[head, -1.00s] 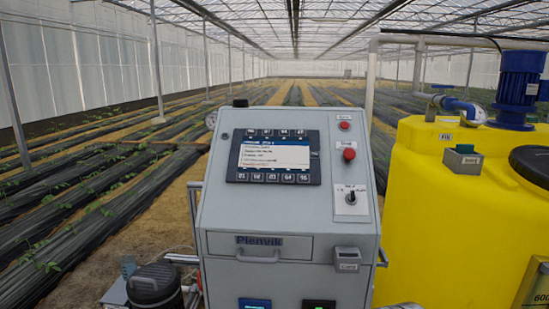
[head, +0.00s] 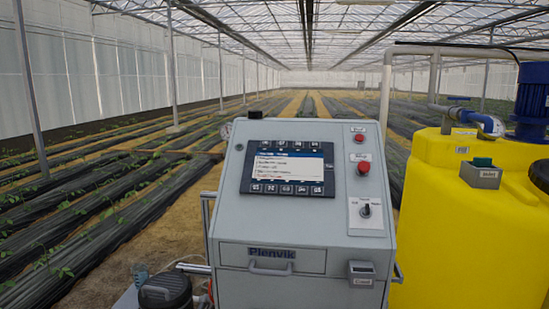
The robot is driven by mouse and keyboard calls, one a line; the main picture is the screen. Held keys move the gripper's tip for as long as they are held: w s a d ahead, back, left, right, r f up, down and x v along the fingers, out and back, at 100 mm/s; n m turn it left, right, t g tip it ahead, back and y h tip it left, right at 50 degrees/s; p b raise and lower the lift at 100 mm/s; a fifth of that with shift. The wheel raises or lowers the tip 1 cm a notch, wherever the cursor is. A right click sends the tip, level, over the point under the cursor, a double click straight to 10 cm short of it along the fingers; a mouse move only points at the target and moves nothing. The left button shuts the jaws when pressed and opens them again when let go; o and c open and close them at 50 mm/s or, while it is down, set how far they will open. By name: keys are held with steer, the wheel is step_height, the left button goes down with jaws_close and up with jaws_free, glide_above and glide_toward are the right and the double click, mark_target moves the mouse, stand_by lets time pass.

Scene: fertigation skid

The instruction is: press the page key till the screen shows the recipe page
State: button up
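The control panel screen (head: 289,170) is lit in the head view, with a blue header bar and several lines of text on white. The text is too small to read, so I cannot tell which page it shows. It sits in a dark frame on the sloped face of a grey cabinet (head: 226,222). A row of keys (head: 286,189) runs below the screen and another row (head: 290,142) above it. I cannot make out which one is the page key. My gripper is not in view.
Right of the screen are a red mushroom button (head: 363,167), a small red button (head: 360,138) and a rotary switch (head: 365,210). A drawer (head: 272,258) is below. A yellow tank (head: 450,230) stands close on the right, a black canister (head: 165,291) at lower left.

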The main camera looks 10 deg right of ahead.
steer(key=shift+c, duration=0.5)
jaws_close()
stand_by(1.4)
